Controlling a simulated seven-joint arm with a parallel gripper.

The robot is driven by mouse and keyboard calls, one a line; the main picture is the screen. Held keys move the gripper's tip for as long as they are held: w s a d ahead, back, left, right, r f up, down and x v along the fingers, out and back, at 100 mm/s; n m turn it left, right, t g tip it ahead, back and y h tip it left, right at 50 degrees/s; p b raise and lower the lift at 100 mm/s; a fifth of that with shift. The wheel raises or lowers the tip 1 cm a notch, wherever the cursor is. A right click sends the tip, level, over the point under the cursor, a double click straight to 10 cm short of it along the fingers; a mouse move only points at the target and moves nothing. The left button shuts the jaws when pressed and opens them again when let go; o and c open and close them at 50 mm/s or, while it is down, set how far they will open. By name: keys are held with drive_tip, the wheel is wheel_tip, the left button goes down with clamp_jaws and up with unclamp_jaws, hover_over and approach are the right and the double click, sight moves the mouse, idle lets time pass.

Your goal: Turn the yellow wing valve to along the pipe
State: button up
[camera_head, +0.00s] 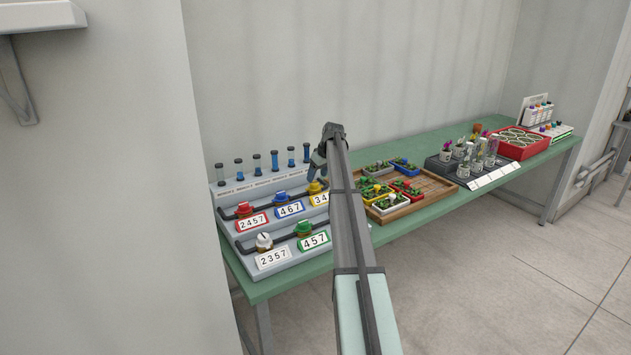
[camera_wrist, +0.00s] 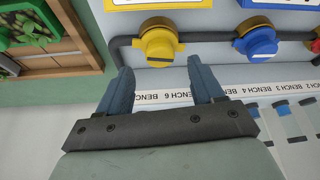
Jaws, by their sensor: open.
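The yellow wing valve (camera_head: 317,187) is on the upper pipe of the grey valve stand (camera_head: 238,268), at that row's right end, above a number card partly hidden by my arm. In the wrist view the yellow valve (camera_wrist: 158,42) sits on the dark pipe (camera_wrist: 205,38), which runs across the picture. In the head view my gripper (camera_head: 318,165) is just above the valve.
Blue (camera_head: 281,199), red (camera_head: 244,209), white (camera_head: 264,241) and green (camera_head: 303,228) valves share the stand. Blue tubes (camera_head: 274,161) stand along its back. A wooden tray (camera_head: 432,184) with plant boxes is to the right. The wall is close behind.

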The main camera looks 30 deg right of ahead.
sight(314, 182)
drive_tip(key=shift+x, duration=1.85)
